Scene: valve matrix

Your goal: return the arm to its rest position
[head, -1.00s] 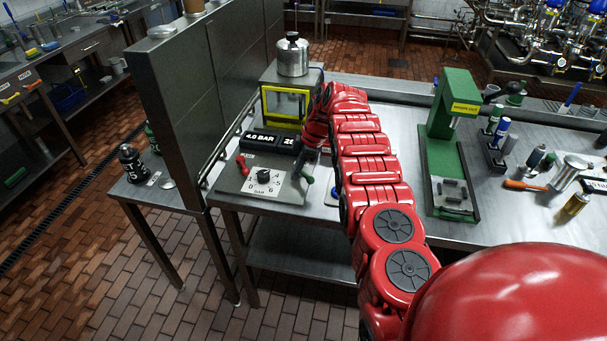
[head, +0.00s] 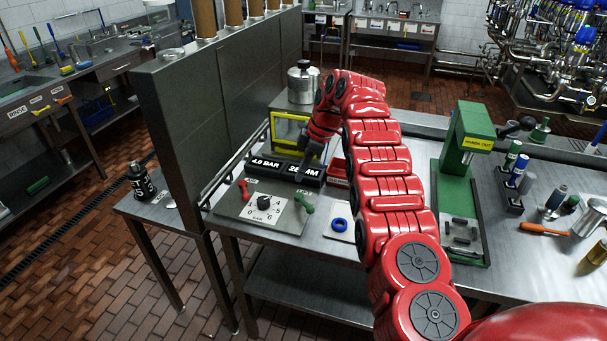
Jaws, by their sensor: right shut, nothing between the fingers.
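My right arm, red and segmented, rises from the lower right and bends down at its far end. Its right gripper (head: 312,158) is shut and empty, seen over the black display reading "4.0 BAR" (head: 264,162) and partly covering the second readout. The gripper's tips are small and dark, and I cannot tell whether they touch the display. In front is the control panel (head: 262,207) with a black dial, a red lever (head: 244,189) at left and a green lever (head: 304,203) at right. The gripper is apart from both levers. My left gripper is out of view.
A yellow-framed box (head: 291,130) with a steel canister (head: 303,82) stands behind the display. A green press (head: 468,180) stands right of my arm. A tall grey partition (head: 185,120) borders the bench on the left. Loose tools lie at far right.

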